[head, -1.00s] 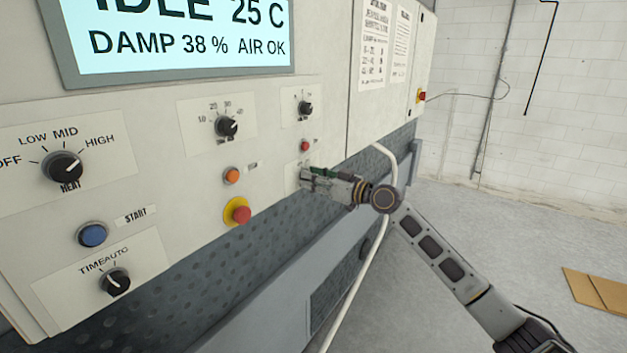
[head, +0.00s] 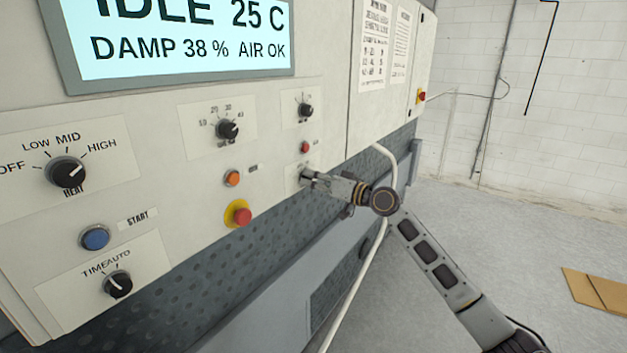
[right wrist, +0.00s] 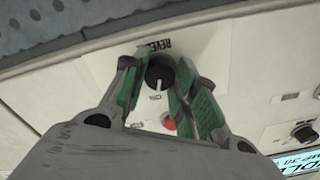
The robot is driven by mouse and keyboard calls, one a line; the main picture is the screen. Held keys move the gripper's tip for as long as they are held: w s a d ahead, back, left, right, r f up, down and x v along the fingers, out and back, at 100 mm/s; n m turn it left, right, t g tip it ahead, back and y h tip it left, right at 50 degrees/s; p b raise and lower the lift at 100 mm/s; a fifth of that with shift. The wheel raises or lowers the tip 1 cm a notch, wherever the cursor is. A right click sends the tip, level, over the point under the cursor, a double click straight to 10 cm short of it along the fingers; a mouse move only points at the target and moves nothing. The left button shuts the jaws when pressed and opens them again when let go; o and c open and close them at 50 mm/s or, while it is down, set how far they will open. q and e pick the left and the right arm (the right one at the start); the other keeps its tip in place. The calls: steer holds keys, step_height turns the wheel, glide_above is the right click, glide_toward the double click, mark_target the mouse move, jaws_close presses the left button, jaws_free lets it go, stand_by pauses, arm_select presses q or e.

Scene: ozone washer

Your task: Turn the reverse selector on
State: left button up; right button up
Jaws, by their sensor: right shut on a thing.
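The reverse selector (right wrist: 160,72) is a black round knob with a white pointer line on a pale plate, under an upside-down label beginning "REVE" in the right wrist view. Its pointer points down in that view, toward small lettering that is hard to read. My right gripper (right wrist: 158,68) has its green-padded fingers on either side of the knob and is shut on it. In the head view my right gripper (head: 308,176) is at the panel's lower right and hides the knob; part of its plate (head: 292,180) shows. My left gripper is not in view.
A red button (head: 304,147) sits just above the selector plate. An orange button (head: 232,178) and a red stop button on yellow (head: 239,214) lie to the left. A white hose (head: 352,283) runs down behind my right arm. The floor at right is mostly clear.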

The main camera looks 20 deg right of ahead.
steer(key=shift+c, duration=0.2)
steer(key=o, duration=1.1)
steer(key=shift+c, duration=0.2)
steer(key=v, duration=1.2)
stand_by(0.5)
